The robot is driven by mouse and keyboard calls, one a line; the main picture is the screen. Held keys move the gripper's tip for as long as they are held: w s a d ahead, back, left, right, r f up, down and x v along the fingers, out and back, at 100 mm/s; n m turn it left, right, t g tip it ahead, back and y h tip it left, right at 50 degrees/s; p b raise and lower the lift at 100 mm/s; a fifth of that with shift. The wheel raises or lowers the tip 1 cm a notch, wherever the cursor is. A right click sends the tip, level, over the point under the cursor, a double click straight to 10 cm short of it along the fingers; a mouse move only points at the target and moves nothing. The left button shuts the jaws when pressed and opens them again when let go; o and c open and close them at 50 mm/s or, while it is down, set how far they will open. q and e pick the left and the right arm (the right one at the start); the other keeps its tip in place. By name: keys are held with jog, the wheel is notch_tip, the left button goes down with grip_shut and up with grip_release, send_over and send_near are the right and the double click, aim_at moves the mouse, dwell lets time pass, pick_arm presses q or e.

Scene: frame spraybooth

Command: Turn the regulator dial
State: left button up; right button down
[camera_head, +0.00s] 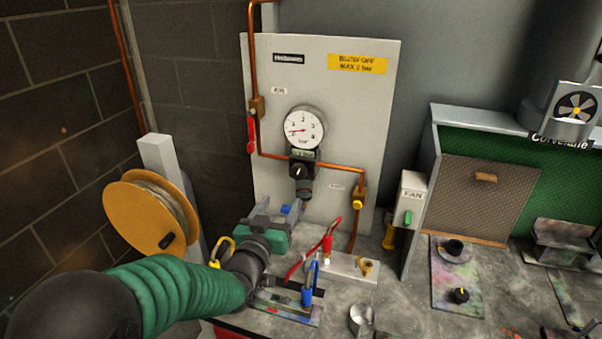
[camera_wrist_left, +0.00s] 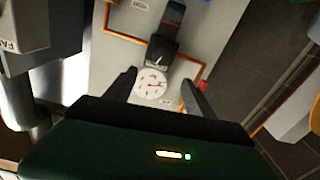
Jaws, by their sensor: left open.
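The regulator dial (camera_head: 299,172) is a black knob with a pale pointer mark, on a dark body under a round white pressure gauge (camera_head: 303,128) on a grey panel. The gauge needle points left. In the left wrist view, the dial (camera_wrist_left: 160,47) shows upside down past the fingertips, with the gauge (camera_wrist_left: 152,84) between the fingers. My left gripper (camera_head: 280,206) is open and empty, below the dial and apart from it. The same gripper (camera_wrist_left: 158,76) shows its two spread fingers in the wrist view. My right gripper is not in view.
Copper pipes run beside the gauge, with a red valve handle (camera_head: 251,133) at left. A hose reel (camera_head: 150,212) stands left. Red and blue hose fittings (camera_head: 308,290) lie on the bench below my gripper. A fan switch box (camera_head: 409,200) is right of the panel.

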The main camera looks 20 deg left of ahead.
aim_at(298, 175)
pick_arm(q)
jog(key=w, duration=0.4)
jog(key=w+p, duration=0.1)
jog(key=w, duration=0.4)
jog(key=w+p, duration=0.1)
jog(key=w, duration=0.3)
jog(key=shift+w+a+f, duration=0.1)
jog(key=shift+w+f, duration=0.05)
jog(key=shift+f, duration=0.15)
jog(key=shift+w, duration=0.25)
jog(key=shift+w+f, duration=0.1)
jog(key=shift+w, duration=0.25)
jog(key=c, duration=1.4)
jog(key=shift+o, duration=0.2)
